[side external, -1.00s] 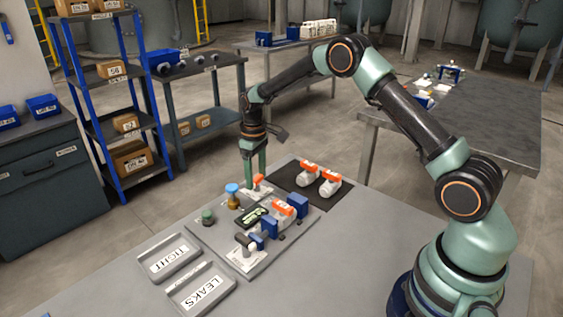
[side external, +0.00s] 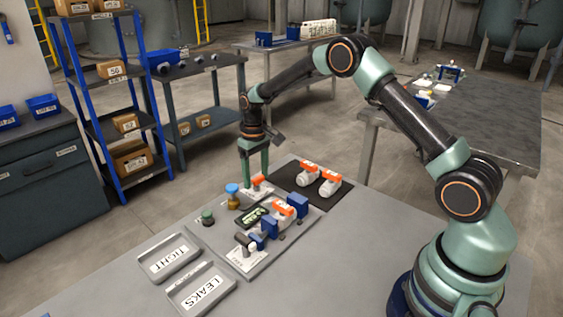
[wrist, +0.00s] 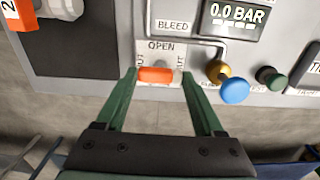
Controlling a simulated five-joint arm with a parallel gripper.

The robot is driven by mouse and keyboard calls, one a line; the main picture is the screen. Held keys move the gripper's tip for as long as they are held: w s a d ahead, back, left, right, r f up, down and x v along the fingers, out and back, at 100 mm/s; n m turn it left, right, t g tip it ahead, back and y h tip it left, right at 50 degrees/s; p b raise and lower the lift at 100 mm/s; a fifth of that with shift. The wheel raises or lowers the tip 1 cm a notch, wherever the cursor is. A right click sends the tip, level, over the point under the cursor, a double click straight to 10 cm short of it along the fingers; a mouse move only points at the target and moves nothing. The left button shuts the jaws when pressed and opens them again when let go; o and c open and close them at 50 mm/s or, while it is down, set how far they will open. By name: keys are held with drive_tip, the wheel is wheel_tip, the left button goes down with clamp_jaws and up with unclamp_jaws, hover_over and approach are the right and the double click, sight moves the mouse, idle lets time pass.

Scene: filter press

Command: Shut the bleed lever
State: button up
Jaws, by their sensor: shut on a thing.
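The bleed lever (wrist: 156,75) has an orange handle and lies crosswise in the wrist view, on a plate marked OPEN below the BLEED label. It also shows as a small orange piece at the far end of the panel in the side view (side external: 258,180). My gripper (wrist: 159,77) has its two green fingers on either side of the lever and is shut on it, lengthwise. In the side view my gripper (side external: 254,177) reaches down to the lever from above. The fingertips partly hide the plate's side lettering.
A blue knob (wrist: 235,90) on a brass stem and a dark green knob (wrist: 271,77) stand right of the lever in the wrist view. The display (wrist: 237,14) reads 0.0 BAR. White, orange-capped parts (side external: 331,182) lie on a black mat. TIGHT (side external: 169,257) and LEAKS (side external: 201,288) trays sit in front.

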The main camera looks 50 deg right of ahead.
sight(256, 178)
drive_tip(key=o, duration=1.4)
drive_tip(key=shift+r, duration=0.2)
drive_tip(key=shift+r, duration=5.95)
